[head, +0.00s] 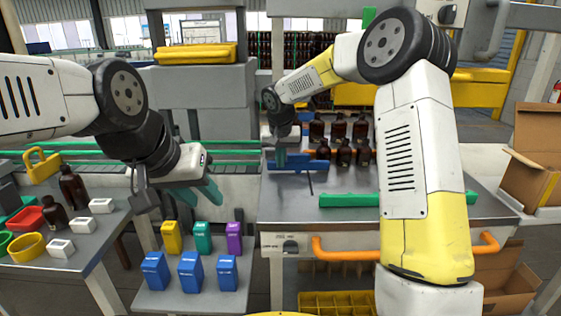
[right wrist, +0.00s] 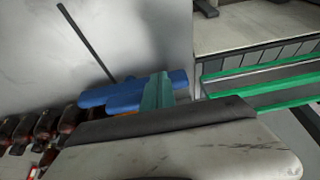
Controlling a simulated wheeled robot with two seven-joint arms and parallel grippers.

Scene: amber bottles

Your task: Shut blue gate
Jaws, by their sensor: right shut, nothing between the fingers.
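The blue gate (head: 303,161) is a blue bar at the left end of the group of amber bottles (head: 340,143) on the right-hand metal table. In the right wrist view the blue gate (right wrist: 130,94) shows as rounded blue pieces beside my teal fingers. My right gripper (head: 281,157) is shut and empty, right at the gate; whether it touches the gate I cannot tell. It also shows in the right wrist view (right wrist: 158,92), covering part of the gate. My left gripper (head: 198,197) is open and empty above the small coloured bins, far from the gate.
A green bar (head: 349,200) lies in front of the bottles. An orange handle (head: 335,254) runs along the table's front. Blue bins (head: 190,271) and other coloured bins stand at centre left. Green conveyor rails (head: 100,152) run behind. An open cardboard box (head: 533,178) stands at right.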

